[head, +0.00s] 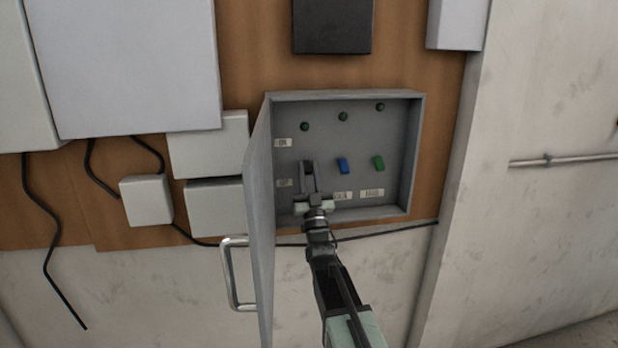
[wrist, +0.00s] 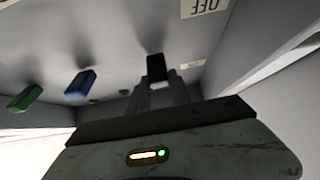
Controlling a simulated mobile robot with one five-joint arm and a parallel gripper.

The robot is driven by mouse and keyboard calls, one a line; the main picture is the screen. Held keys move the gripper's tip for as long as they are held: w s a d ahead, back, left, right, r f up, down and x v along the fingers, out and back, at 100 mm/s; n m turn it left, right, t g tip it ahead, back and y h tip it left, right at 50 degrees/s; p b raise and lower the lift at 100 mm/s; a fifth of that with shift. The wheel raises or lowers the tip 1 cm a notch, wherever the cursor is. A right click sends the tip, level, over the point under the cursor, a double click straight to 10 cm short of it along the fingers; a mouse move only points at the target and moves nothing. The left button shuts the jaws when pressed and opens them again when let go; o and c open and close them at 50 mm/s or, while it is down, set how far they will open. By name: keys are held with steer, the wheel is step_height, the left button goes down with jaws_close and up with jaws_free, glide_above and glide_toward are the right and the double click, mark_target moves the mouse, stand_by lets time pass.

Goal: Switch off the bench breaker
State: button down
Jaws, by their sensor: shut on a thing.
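An open grey breaker box (head: 415,150) holds a row of levers. My gripper (head: 308,168) is inside it, shut on the leftmost lever, which is dark; this dark lever (wrist: 156,68) shows between the fingers in the wrist view. A blue lever (head: 343,165) and a green lever (head: 378,162) stand to its right in the head view. An upper-left label (head: 283,142) seems to read ON. A lower-left label (head: 284,183) reads OFF in the wrist view (wrist: 204,6). The lever name labels are too small to read, and my gripper covers the leftmost one's place.
The box door (head: 259,230) stands open on the left, with a metal handle (head: 236,272). Small dark green lamps (head: 343,117) sit above the levers. The box walls are close around my gripper. White boxes and black cables are on the wooden board to the left.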

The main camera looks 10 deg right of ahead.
stand_by(0.4)
steer(key=c, duration=1.2)
jaws_free()
steer(key=shift+o, duration=0.2)
steer(key=b+v, duration=0.5)
steer(key=v, duration=0.2)
steer(key=shift+s+f+b, duration=0.3)
steer(key=shift+f, duration=0.05)
